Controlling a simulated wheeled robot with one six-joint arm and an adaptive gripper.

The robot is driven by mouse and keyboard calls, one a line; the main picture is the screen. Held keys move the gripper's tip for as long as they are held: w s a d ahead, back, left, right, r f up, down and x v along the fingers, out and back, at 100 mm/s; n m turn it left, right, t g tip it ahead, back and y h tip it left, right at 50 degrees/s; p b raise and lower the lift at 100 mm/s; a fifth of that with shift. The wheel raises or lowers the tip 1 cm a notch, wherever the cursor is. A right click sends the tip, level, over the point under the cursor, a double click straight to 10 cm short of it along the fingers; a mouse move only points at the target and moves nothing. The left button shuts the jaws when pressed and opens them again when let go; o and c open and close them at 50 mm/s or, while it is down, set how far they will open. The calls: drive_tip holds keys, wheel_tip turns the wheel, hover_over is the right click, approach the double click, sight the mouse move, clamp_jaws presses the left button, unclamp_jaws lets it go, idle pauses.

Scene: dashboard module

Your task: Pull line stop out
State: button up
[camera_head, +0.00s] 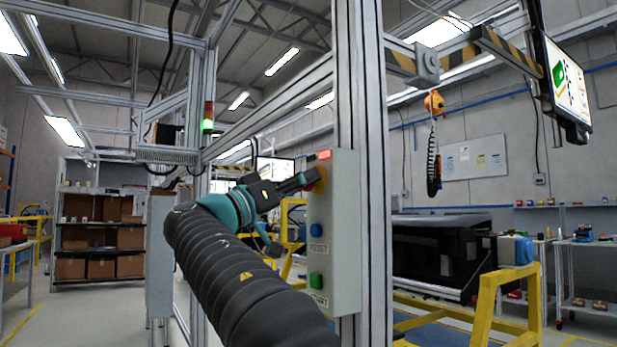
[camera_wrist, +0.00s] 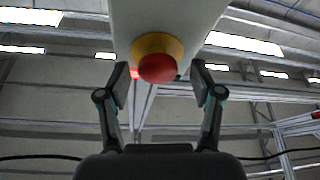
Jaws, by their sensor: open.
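The line stop is a red mushroom button (camera_wrist: 158,69) on a yellow collar (camera_wrist: 153,44), mounted on a pale control box (camera_head: 345,225). In the head view my gripper (camera_head: 309,178) is at the upper part of the box and mostly hides the button; an orange-yellow edge of the collar (camera_head: 321,181) shows. In the wrist view my gripper (camera_wrist: 161,80) is open, with one finger on each side of the red button. Gaps show between the fingers and the button, so it is not gripped.
Below on the box are a blue RESET button (camera_head: 316,230) and a green START button (camera_head: 316,281). A red lamp (camera_head: 324,155) is lit at its top. A metal post (camera_head: 362,120) stands right beside the box. A stack light (camera_head: 208,118) shows green.

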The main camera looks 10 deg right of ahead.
drive_tip(key=shift+w+d+r, duration=0.25)
drive_tip(key=shift+d, duration=0.25)
clamp_jaws()
drive_tip(key=shift+s+a+f+b, duration=0.1)
drive_tip(key=shift+s+a+b, duration=0.05)
drive_tip(key=shift+a+b, duration=0.3)
drive_tip(key=shift+c, duration=1.6)
unclamp_jaws()
drive_tip(key=shift+a, duration=0.1)
drive_tip(key=o, duration=0.3)
drive_tip(key=shift+a, duration=0.2)
drive_tip(key=shift+d, duration=0.15)
